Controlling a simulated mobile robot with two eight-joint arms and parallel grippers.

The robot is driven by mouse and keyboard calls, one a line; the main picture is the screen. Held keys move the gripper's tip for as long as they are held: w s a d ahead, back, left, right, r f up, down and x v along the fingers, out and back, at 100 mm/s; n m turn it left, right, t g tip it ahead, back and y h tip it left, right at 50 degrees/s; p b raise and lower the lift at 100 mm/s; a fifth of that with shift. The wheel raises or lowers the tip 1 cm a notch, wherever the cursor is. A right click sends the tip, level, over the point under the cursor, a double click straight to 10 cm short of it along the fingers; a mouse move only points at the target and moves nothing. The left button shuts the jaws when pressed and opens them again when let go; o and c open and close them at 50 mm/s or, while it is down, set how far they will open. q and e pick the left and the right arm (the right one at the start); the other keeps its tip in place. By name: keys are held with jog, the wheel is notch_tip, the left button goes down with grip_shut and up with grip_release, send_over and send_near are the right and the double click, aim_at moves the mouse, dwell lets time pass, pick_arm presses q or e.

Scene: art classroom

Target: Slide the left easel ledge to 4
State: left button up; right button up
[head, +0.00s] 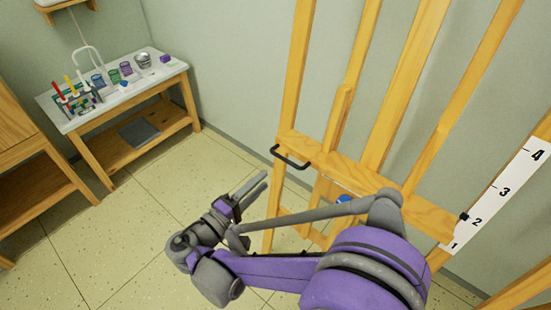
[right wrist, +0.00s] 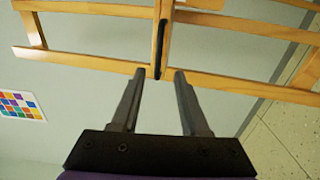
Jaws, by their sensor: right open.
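The wooden easel's ledge (head: 345,177) crosses its posts in the head view. A black bar handle (head: 289,160) is on its left end. A black pointer (head: 463,217) at the ledge's right end sits close to the 2 on the white scale (head: 497,197), which reads 1 to 4 going up. My right gripper (head: 257,183) is open and empty, left of and below the handle. In the right wrist view the handle (right wrist: 161,48) lies ahead, in line with the gap between the open fingers (right wrist: 159,73), apparently beyond the tips. My left gripper is not in view.
A side table (head: 128,91) with cups, brushes and a rack stands at the back left. A wooden cabinet (head: 25,165) is at the left edge. Tiled floor (head: 125,225) between is clear. My right arm hides part of the easel's lower frame.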

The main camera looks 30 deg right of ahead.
aim_at(285, 158)
jog(key=b+x, duration=0.1)
jog(key=x, duration=0.9)
jog(key=shift+d+r, duration=0.2)
jog(key=shift+d, duration=0.05)
grip_shut()
dwell(1.0)
